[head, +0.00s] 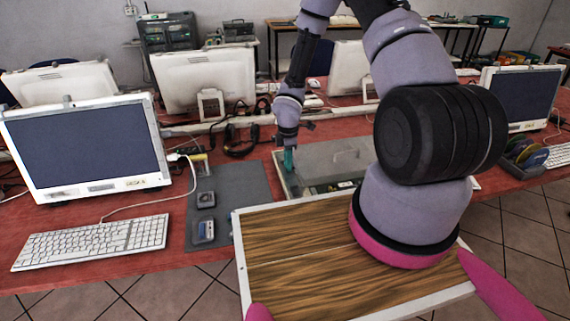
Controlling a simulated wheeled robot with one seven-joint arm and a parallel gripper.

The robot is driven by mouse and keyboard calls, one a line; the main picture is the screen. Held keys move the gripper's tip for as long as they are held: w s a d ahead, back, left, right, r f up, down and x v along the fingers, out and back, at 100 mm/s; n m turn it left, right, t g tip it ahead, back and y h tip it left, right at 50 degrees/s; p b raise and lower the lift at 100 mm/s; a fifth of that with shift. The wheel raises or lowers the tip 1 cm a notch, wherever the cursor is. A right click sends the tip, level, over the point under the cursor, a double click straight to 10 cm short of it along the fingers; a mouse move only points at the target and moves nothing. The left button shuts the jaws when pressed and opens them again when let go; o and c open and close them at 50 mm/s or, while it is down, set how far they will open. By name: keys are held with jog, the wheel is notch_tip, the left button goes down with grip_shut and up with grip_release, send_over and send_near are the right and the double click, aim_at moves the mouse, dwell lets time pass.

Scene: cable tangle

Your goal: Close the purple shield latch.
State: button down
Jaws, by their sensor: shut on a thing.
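A shallow tray (281,181) with a pale rim lies on the red table, right of the dark grey mat. A grey see-through panel (330,153), which looks like the shield, covers its upper part. My gripper (289,158) points down at the tray's left side, by the panel's left edge. It is shut on a small teal piece (289,162). I cannot make out a purple latch; it is too small to tell or hidden by my gripper and arm. My upper arm hides the right of the tray.
A dark grey mat (232,185) with small devices lies left of the tray. Black cables (238,145) lie behind it. A monitor (85,148) and keyboard (92,241) stand at left, a disc rack (525,155) at right.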

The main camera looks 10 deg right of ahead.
jog(key=shift+d, duration=0.25)
jog(key=c, duration=0.8)
grip_release()
notch_tip(320, 180, up, 11)
